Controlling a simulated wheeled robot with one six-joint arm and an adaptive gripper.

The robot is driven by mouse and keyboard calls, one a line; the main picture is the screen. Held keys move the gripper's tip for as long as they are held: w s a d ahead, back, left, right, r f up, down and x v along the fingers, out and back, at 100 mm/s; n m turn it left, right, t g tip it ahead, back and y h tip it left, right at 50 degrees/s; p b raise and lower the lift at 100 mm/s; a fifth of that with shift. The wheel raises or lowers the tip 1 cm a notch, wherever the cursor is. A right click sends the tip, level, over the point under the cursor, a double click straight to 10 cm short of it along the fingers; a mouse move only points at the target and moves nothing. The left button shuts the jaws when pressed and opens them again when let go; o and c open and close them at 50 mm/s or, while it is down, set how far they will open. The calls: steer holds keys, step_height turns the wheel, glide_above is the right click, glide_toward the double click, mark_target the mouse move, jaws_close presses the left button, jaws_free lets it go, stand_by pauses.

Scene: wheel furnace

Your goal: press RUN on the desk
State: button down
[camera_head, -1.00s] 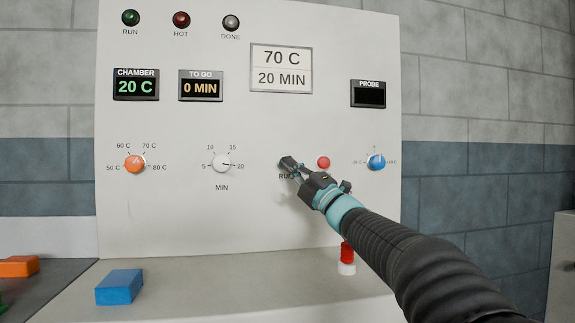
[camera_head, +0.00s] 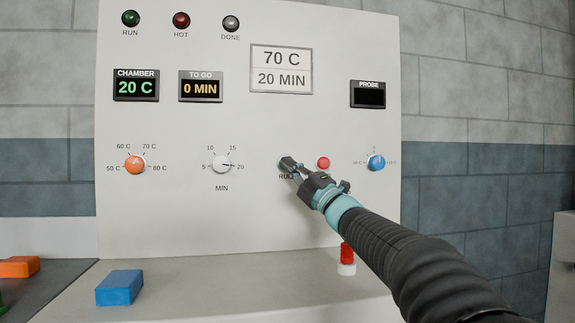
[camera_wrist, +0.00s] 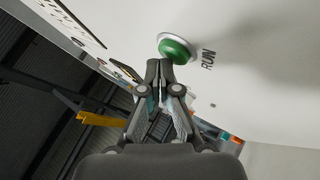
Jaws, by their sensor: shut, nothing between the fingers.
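The green RUN button (camera_wrist: 176,48) shows in the wrist view, in a pale ring on the white panel, with the word RUN beside it. My gripper (camera_wrist: 159,66) is shut and empty, its fingertips at the lower edge of the button in that view. Whether they touch it I cannot tell. In the head view my gripper (camera_head: 287,163) covers the button and part of its label on the panel (camera_head: 230,215). The RUN lamp (camera_head: 130,18) at the top left looks dark green.
A red button (camera_head: 323,163) sits just right of my gripper, with a blue knob (camera_head: 376,162) further right. The white minute knob (camera_head: 222,163) and orange temperature knob (camera_head: 135,163) are left. A blue block (camera_head: 120,287) and a red-and-white object (camera_head: 347,259) stand on the ledge below.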

steer(key=shift+w+f, duration=0.15)
steer(key=shift+w, duration=0.05)
stand_by(0.4)
steer(key=shift+s+d+b, duration=0.15)
steer(key=shift+s+b, duration=0.6)
steer(key=shift+b, duration=0.1)
steer(key=s+d+b, duration=0.1)
steer(key=s+b, duration=0.3)
steer(key=s, duration=0.1)
steer(key=shift+s+d, duration=0.35)
steer(key=shift+s, duration=0.05)
stand_by(0.5)
